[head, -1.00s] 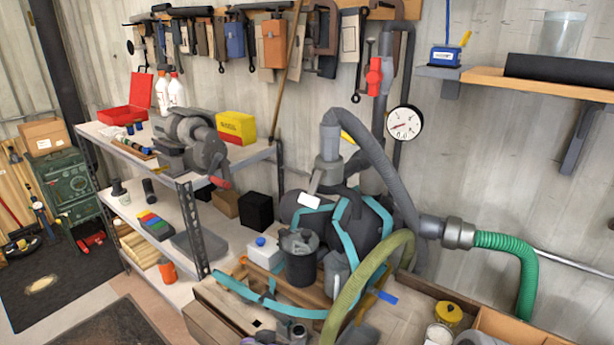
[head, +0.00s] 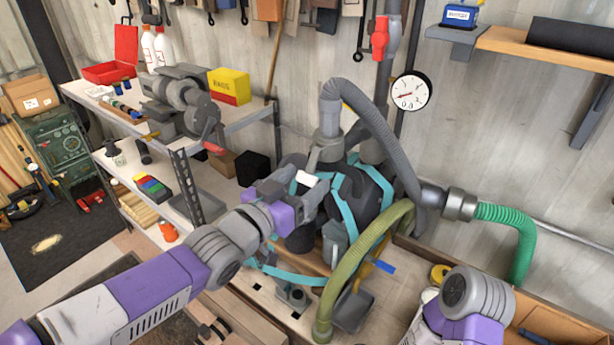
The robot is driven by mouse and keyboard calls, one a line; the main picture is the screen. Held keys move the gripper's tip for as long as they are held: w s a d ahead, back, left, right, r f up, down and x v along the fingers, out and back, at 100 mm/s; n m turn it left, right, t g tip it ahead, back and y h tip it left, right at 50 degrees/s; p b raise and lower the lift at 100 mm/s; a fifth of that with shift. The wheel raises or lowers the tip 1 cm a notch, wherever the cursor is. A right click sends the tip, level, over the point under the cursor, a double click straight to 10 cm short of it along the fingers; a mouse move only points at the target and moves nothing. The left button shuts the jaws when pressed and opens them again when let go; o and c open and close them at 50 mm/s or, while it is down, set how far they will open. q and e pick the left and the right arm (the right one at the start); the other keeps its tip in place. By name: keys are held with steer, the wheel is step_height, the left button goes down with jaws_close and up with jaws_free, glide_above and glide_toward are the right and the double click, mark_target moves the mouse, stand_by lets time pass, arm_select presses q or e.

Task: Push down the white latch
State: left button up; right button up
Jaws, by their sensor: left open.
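The white latch (head: 307,178) is a small pale tab on the front of the dark, rounded machine (head: 370,195) with teal straps. My left arm reaches in from the lower left, and its gripper (head: 298,174) is at the latch, open. From this view I cannot tell whether the fingers touch the latch, and they and the wrist partly cover the machine's front. My right arm shows at the lower right, but its gripper is not in view.
A grey hose (head: 375,125) arches over the machine, and an olive hose (head: 360,260) curves in front of it. A green hose (head: 522,245) runs to the right. A metal shelf (head: 180,160) with a grey vise stands left. A pressure gauge (head: 411,92) hangs behind.

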mark_target(310, 174)
arm_select(q)
steer(key=shift+x, duration=1.05)
steer(key=c, duration=1)
steer(key=shift+o, duration=0.2)
steer(key=b, duration=0.3)
steer(key=f+t+h+b, duration=0.1)
steer(key=b, duration=0.3)
steer(key=shift+w+d, duration=0.2)
steer(key=shift+w, duration=0.15)
steer(key=shift+d+r+t+b, duration=0.15)
steer(key=shift+t+b, duration=0.35)
steer(key=shift+b, duration=0.25)
steer(key=shift+r, duration=0.1)
